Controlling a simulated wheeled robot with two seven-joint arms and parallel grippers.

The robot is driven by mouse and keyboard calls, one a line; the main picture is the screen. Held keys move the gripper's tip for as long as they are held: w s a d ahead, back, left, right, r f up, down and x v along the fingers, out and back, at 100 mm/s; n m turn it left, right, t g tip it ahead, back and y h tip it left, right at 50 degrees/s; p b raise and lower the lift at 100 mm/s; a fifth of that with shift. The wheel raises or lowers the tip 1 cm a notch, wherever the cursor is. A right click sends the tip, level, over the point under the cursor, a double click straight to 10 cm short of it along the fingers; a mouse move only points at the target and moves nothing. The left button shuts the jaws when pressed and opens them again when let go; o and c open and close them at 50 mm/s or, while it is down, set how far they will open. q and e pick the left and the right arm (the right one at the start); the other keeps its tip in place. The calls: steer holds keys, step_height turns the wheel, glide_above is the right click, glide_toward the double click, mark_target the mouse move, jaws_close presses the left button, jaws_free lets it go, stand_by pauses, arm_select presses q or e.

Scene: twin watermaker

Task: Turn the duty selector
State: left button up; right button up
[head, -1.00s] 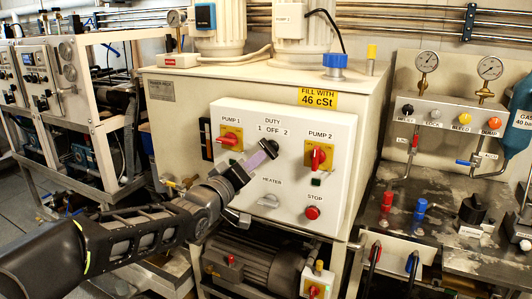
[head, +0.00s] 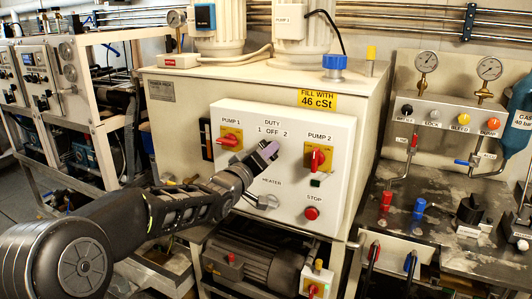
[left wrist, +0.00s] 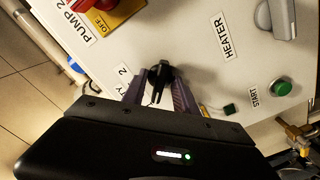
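The duty selector is a black knob under the DUTY 1 OFF 2 label on the white control panel (head: 340,135). In the head view the fingers of my left gripper (head: 266,151) are in front of it and hide most of it. In the left wrist view the black knob (left wrist: 159,76) shows between the two purple fingers of my left gripper (left wrist: 158,94). One finger is on each side, with visible gaps, so the gripper looks open around the knob. I cannot tell how deep the fingertips reach. My right gripper is not in view.
Red switches for pump 1 (head: 229,140) and pump 2 (head: 318,158) flank the selector. The grey heater knob (head: 268,201) and red stop button (head: 312,213) sit below it. A green start button (left wrist: 283,89) shows in the left wrist view.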

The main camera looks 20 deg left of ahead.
arm_select(q)
jaws_close()
